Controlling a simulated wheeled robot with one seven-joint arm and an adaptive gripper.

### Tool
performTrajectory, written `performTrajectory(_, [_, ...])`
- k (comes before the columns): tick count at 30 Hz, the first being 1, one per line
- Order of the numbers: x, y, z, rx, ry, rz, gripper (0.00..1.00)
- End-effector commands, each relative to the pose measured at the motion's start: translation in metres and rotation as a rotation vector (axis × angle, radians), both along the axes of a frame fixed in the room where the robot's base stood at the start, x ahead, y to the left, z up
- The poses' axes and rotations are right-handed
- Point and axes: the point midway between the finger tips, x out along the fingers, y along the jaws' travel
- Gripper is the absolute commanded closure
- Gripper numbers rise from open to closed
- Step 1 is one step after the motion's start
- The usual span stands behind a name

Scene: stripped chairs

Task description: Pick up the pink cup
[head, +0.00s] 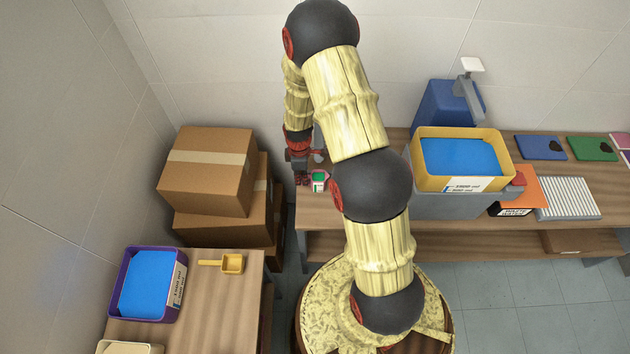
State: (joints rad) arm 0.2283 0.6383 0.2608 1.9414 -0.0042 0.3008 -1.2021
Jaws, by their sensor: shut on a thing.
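My gripper (302,178) points down at the left end of the long back bench. It is shut on a small dark-pink thing, which I take to be the pink cup (302,182). Fingers cover much of it, and its shape is too small to make out. I cannot tell whether it touches the bench top or is just above it. A small container with green in it and a pale, pinkish side (320,180) stands close to the right of the gripper.
Stacked cardboard boxes (208,170) stand left of the bench. A yellow-rimmed tub of blue stuff (424,180) is right of my arm. Nearer left, a wooden table (222,310) holds a purple tub (128,270) and a yellow scoop (232,263).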

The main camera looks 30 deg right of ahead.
Motion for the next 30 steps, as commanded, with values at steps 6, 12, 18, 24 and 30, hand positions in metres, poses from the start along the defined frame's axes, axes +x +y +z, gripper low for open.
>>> performTrajectory(6, [0.0, 0.0, 0.0, 0.0, 0.0, 0.0, 1.0])
performTrajectory(12, [0.0, 0.0, 0.001, 0.0, 0.0, 0.0, 1.0])
performTrajectory(18, [0.0, 0.0, 0.004, -0.001, -0.001, 0.0, 1.0])
performTrajectory(24, [0.001, 0.0, 0.013, 0.0, -0.001, 0.0, 1.0])
performTrajectory(30, [0.001, 0.0, 0.028, 0.001, -0.003, 0.0, 1.0])
